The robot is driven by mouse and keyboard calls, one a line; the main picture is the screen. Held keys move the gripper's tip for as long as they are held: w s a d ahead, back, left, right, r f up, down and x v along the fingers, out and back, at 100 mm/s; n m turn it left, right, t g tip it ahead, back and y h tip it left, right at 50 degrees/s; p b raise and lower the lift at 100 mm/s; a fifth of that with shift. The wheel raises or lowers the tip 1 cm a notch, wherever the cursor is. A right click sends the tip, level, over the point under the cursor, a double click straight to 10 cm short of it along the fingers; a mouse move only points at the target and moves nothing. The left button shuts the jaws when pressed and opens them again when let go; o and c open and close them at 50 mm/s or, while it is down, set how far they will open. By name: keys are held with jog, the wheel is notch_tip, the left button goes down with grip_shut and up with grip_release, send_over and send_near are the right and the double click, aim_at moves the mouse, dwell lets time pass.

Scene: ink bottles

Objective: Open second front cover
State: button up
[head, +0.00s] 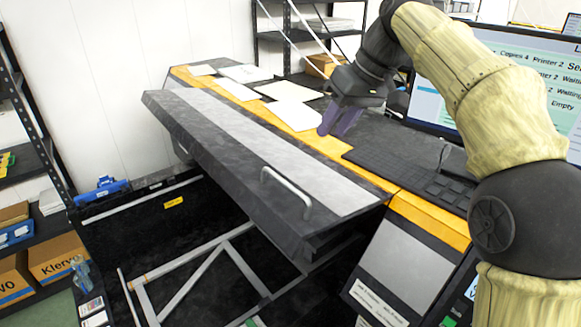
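A long dark front cover (215,142) with a light grey strip and a metal bar handle (287,192) juts out from the printer's front. It stands raised, with an open dark space under it. A second, shorter front panel (408,268), dark with a grey face, sits to its right below the orange edge. Which one the task calls second I cannot tell. My gripper (338,121), with purple fingers pointing down, hangs over the printer top behind the raised cover, apart from the handle. Nothing shows in it; the gap between its fingers is unclear.
A black keyboard (398,172) lies on the top right, before a monitor (515,85). White sheets (292,112) lie on the top. A metal frame (205,270) shows under the cover. Shelves with boxes (58,257) stand at the left.

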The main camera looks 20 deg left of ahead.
aim_at(286, 182)
jog(key=shift+s+a+r+n, duration=0.2)
jog(key=shift+s+a+r, duration=0.05)
jog(key=shift+r, duration=0.3)
jog(key=shift+s+a+r+n, duration=0.2)
jog(key=shift+r, duration=0.35)
jog(key=shift+a+f, duration=0.1)
jog(key=x, duration=1.7)
jog(key=shift+s+a+p, duration=0.2)
jog(key=shift+p, duration=0.2)
grip_shut()
